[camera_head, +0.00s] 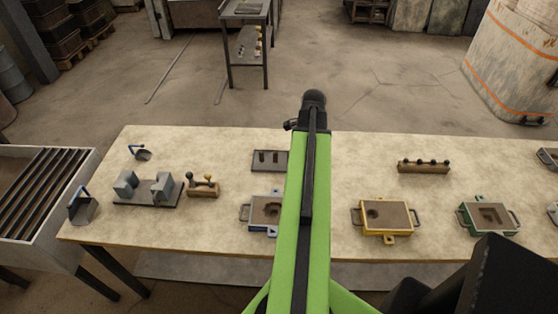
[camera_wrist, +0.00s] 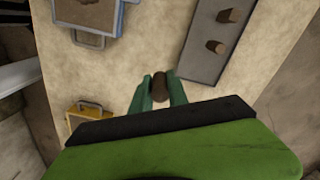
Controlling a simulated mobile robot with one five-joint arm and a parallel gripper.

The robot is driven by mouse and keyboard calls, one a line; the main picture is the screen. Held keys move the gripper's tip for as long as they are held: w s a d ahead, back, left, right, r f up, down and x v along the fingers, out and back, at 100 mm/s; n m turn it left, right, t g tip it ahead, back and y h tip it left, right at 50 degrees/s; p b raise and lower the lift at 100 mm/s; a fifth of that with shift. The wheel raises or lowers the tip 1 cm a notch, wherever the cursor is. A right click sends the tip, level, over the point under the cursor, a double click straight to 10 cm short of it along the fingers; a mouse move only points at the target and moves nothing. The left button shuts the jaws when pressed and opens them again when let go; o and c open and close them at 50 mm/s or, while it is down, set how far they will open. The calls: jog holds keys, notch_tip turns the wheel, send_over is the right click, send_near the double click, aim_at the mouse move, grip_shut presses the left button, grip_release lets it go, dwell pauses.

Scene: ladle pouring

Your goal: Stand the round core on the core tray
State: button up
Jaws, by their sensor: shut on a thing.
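My gripper (camera_wrist: 159,90) shows in the wrist view, its green fingers shut on the round core (camera_wrist: 160,86), a small dark brown piece. Two brown cores (camera_wrist: 214,46) stand apart on the tray. In the head view the tray (camera_head: 268,168) lies at the table's middle, its right part hidden by my green arm. My gripper and the held core are hidden there.
A yellow mould box (camera_head: 387,218) and a green one (camera_head: 488,218) lie to the right. A wooden rack (camera_head: 423,167) stands at the back right. Grey blocks (camera_head: 148,188) and a small tool holder (camera_head: 203,189) stand left.

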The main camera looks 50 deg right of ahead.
jog(key=s+d+n, duration=0.4)
jog(key=s, duration=0.1)
jog(key=w+d+f+b, duration=0.1)
jog(key=w+f+b, duration=0.1)
jog(key=w, duration=0.1)
jog(key=w+d+f+b, duration=0.2)
jog(key=w+f+b, duration=0.1)
jog(key=w, duration=0.1)
jog(key=w+d+f+b, duration=0.1)
jog(key=w+f+b, duration=0.1)
jog(key=w, duration=0.2)
jog(key=shift+d+f, duration=0.15)
jog(key=shift+f, duration=0.1)
jog(key=shift+w+d, duration=0.1)
jog(key=shift+w, duration=0.15)
notch_tip(320, 180, down, 4)
jog(key=b, duration=0.4)
jog(key=shift+f+b, duration=0.15)
jog(key=shift+b, duration=0.15)
jog(key=shift+r, duration=0.2)
grip_shut()
jog(key=shift+f, duration=0.15)
jog(key=o, duration=0.8)
grip_release()
jog(key=shift+o, duration=0.2)
